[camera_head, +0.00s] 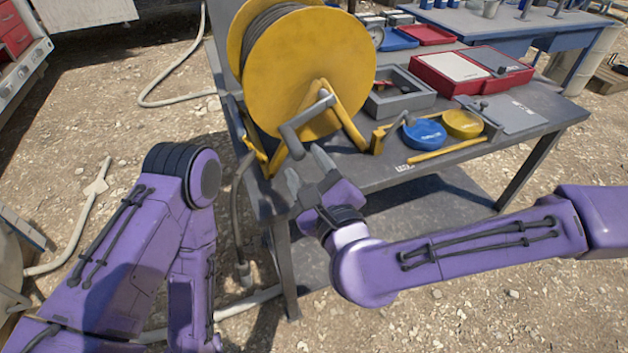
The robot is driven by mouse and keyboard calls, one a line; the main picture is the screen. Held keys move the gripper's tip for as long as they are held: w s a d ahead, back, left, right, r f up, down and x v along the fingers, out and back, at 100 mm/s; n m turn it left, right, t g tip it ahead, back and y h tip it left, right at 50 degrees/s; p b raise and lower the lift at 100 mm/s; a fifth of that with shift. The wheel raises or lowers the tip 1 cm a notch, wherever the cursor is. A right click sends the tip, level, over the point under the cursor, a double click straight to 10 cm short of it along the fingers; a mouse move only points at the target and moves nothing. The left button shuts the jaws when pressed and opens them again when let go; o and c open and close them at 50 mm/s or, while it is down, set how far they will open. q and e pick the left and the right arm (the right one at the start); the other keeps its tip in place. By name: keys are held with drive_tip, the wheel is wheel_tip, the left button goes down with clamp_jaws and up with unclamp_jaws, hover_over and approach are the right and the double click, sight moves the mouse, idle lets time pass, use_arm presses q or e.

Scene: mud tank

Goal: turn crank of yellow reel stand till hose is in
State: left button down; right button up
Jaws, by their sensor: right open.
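The yellow reel stand (318,66) stands at the left end of the grey work table, with dark hose (262,22) wound on its drum. Its crank (308,112) faces me, a grey arm with a dark grip (291,141) pointing down and left. A hose (238,200) hangs off the table's left edge to a fitting near the ground. My right gripper (307,165) is open, just below the crank grip, with its fingers pointing up; I see no grip on the crank. My left arm (150,240) is at the lower left; its gripper is out of view.
The grey table (400,170) also holds a grey tray (398,95), a red case (470,70), a blue disc (424,134), a yellow disc (462,124) and a yellow bar (446,151) right of the reel. A pale hose (165,102) lies on the gravel. A blue table (500,22) stands behind.

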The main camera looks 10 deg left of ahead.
drive_tip(key=v, duration=0.4)
